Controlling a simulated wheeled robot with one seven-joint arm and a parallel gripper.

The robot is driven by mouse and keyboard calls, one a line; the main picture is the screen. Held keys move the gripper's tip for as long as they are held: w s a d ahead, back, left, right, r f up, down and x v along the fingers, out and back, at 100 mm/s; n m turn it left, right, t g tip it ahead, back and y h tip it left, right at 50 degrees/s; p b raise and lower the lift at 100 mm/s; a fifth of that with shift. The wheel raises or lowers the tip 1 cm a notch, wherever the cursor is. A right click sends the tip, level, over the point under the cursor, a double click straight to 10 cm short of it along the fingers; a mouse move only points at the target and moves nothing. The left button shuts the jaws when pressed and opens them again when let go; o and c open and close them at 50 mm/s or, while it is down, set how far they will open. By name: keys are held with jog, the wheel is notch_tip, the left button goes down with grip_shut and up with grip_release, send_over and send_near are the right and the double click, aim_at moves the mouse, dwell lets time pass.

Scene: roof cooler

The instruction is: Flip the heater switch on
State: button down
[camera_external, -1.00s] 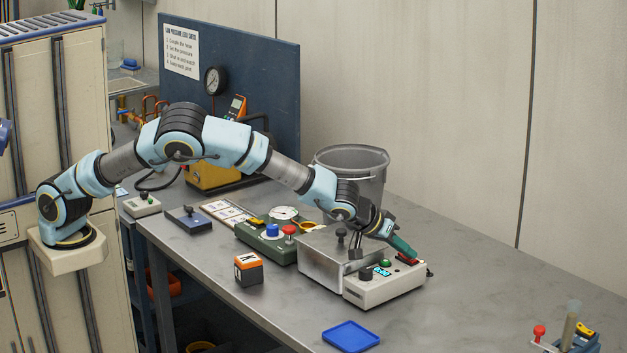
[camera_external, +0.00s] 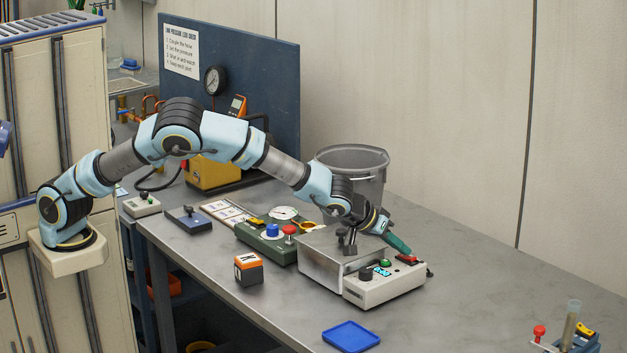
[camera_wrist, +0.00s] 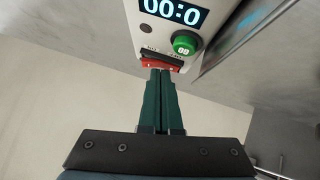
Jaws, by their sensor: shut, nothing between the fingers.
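The heater is a grey-white control box (camera_external: 390,288) at the front of a steel bath (camera_external: 325,258) on the bench. Its red rocker switch (camera_external: 408,259) sits at the right end of the panel. The tips partly hide the switch's edge.
A grey bucket (camera_external: 352,165) stands behind the bath. A green box with red and blue knobs (camera_external: 262,247), an orange-black block (camera_external: 248,269) and a blue tray (camera_external: 351,336) lie around it. The bench to the right of the heater is mostly clear.

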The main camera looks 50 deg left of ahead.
jog(key=r, duration=0.2)
jog(key=a+r+p, duration=0.1)
jog(key=r, duration=0.1)
jog(key=shift+a+r, duration=0.1)
jog(key=shift+a, duration=0.05)
jog(key=b+v, duration=0.3)
jog(key=v, duration=0.6)
jog(key=shift+s+a+b, duration=0.35)
jog(key=shift+s+d+r+h, duration=0.1)
jog(key=shift+d+h, duration=0.1)
jog(key=shift+d, duration=0.15)
jog(key=shift+d+r+h, duration=0.15)
jog(key=shift+d+h, duration=0.05)
jog(key=shift+d, duration=0.1)
